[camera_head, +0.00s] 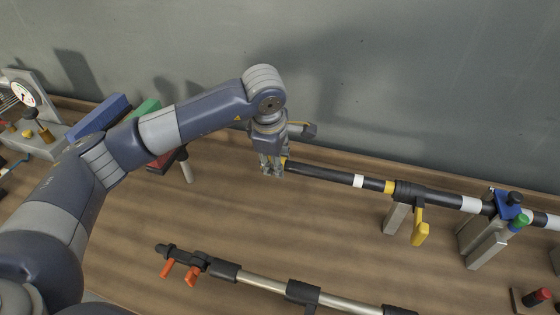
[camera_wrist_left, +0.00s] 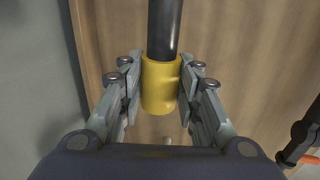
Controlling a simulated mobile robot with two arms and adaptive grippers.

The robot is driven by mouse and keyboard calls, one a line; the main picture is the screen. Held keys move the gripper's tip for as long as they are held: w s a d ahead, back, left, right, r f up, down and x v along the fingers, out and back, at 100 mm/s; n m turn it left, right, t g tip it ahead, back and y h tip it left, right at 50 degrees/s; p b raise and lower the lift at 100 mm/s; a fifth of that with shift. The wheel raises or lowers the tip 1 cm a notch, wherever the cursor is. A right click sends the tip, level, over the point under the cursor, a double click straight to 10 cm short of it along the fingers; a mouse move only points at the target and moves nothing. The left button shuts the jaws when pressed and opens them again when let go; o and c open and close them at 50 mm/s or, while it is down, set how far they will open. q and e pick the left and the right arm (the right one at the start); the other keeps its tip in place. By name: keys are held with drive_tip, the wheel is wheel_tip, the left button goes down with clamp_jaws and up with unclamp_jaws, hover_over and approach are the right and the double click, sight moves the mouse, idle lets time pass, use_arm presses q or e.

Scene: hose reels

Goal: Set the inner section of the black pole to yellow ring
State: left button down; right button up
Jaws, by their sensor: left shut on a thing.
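The black pole's inner section (camera_head: 322,173) runs from my left gripper rightward into a black collar (camera_head: 408,192). It has a white ring (camera_head: 358,181) and a yellow ring (camera_head: 390,187). The yellow ring shows right beside the collar's mouth; I cannot tell if they touch. A yellow lever (camera_head: 420,228) hangs down from the collar. My left gripper (camera_head: 274,167) is at the pole's left end. In the left wrist view its fingers (camera_wrist_left: 161,88) are shut on the yellow end cap (camera_wrist_left: 160,92), with the black tube (camera_wrist_left: 164,28) beyond it. My right gripper is out of view.
Grey stands (camera_head: 395,218) and a blue clamp (camera_head: 507,204) support the black pole. A silver pole (camera_head: 262,282) with orange levers (camera_head: 192,273) lies nearer. A gauge (camera_head: 23,94) and blue block (camera_head: 98,118) stand left. A grey wall is behind. Wood between the poles is clear.

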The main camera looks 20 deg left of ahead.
use_arm(q)
drive_tip(key=c, duration=1.2)
unclamp_jaws()
drive_tip(key=shift+o, duration=0.2)
drive_tip(key=shift+r, duration=0.1)
drive_tip(key=v, duration=1.1)
drive_tip(key=shift+r, duration=0.4)
drive_tip(key=shift+s, duration=0.2)
